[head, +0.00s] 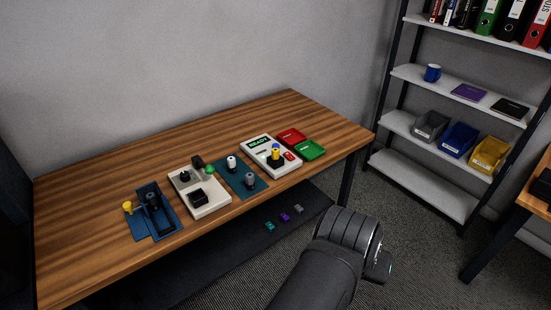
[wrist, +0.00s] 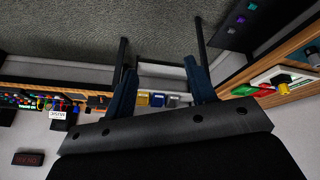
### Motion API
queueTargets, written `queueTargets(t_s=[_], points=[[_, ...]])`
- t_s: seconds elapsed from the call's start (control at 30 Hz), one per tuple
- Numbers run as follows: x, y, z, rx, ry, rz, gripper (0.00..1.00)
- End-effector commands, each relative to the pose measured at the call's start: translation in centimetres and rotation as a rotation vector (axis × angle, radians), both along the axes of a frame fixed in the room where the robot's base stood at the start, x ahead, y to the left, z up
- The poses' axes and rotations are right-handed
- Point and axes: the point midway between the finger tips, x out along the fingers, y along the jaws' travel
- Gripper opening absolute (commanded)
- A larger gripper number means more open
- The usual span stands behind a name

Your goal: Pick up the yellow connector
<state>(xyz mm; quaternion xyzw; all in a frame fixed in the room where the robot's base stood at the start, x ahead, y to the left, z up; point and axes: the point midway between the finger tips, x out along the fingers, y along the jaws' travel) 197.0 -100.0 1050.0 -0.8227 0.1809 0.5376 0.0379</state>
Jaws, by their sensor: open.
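Two yellow parts are on the wooden table in the head view. One yellow piece (head: 276,149) stands upright on a white device with a READY display (head: 258,142); it also shows in the wrist view (wrist: 283,79) at the right edge. A smaller yellow knob (head: 128,207) stands at the left by a blue fixture (head: 165,222). I cannot tell which one is the connector. My gripper (wrist: 162,80) is open and empty in the wrist view, away from both. In the head view my arm is in front of the table; its fingertips do not show.
A red tray (head: 291,136) and a green tray (head: 310,149) lie beside the white device. A white box (head: 205,206) and a blue plate (head: 243,188) with upright plugs stand between the yellow parts. Small coloured pieces (head: 284,217) lie below the table's front edge. Shelves (head: 425,182) stand right.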

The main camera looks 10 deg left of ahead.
Motion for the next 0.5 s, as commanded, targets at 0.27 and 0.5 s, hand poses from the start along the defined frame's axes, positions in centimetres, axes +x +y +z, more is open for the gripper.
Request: queueTargets(t_s=[0.27,0.5], points=[[5.1,-7.2,7.4,-0.213,0.239,0.158,0.51],[11.0,-12.4,12.4,-0.335,0.424,0.271,0.51]])
